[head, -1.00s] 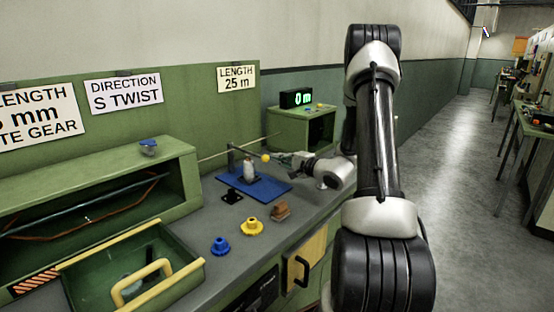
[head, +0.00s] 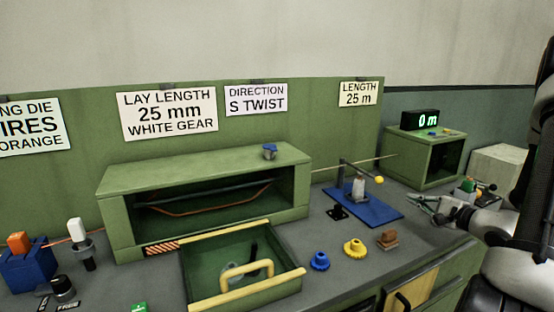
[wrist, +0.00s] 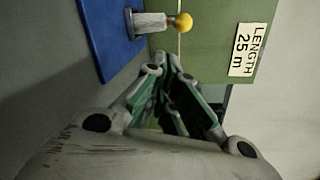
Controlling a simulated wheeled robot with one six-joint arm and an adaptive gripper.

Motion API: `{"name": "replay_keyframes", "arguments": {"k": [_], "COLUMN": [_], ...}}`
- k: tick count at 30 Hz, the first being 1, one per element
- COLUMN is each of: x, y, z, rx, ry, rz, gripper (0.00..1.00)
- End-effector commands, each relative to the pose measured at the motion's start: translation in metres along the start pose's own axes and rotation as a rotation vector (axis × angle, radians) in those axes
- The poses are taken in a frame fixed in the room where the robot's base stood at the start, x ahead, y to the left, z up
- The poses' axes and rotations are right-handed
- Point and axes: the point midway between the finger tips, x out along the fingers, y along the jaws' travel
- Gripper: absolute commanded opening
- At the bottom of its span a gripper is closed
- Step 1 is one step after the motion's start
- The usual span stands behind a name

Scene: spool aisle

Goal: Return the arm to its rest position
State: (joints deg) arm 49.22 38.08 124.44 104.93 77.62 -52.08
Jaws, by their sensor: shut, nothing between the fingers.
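My arm shows at the right edge of the head view, partly cut off by the frame. My gripper (head: 424,203) hangs over the right part of the bench, to the right of the blue plate (head: 392,216). In the wrist view the fingers of my gripper (wrist: 172,75) are shut with nothing between them. A lever with a yellow ball knob (wrist: 183,22) stands beyond them in that view, on the blue plate's side.
A green drawer (head: 290,283) stands open in front of a green cabinet (head: 207,165). A green box with a display (head: 420,120) stands behind my gripper.

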Motion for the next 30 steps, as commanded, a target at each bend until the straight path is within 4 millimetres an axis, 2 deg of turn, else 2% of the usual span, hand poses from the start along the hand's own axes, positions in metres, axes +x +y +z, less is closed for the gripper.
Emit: {"name": "replay_keyframes", "arguments": {"k": [3,4,9,12,17,21,25,30], "x": [-0.023,-0.033,-0.091,-0.128,-0.179,-0.211,-0.229,-0.240], "y": [0.047,0.055,0.082,0.087,0.080,0.060,0.035,-0.003], "z": [0.036,0.048,0.119,0.148,0.170,0.175,0.178,0.190], "rx": [0.138,0.161,0.145,0.050,-0.179,-0.430,-0.687,-1.039], "ry": [-0.112,-0.142,-0.304,-0.365,-0.399,-0.388,-0.364,-0.339], "rz": [0.186,0.243,0.603,0.814,1.089,1.256,1.348,1.373], "gripper": [0.00,0.00,0.00,0.00,0.00,0.00,0.00,0.00]}}
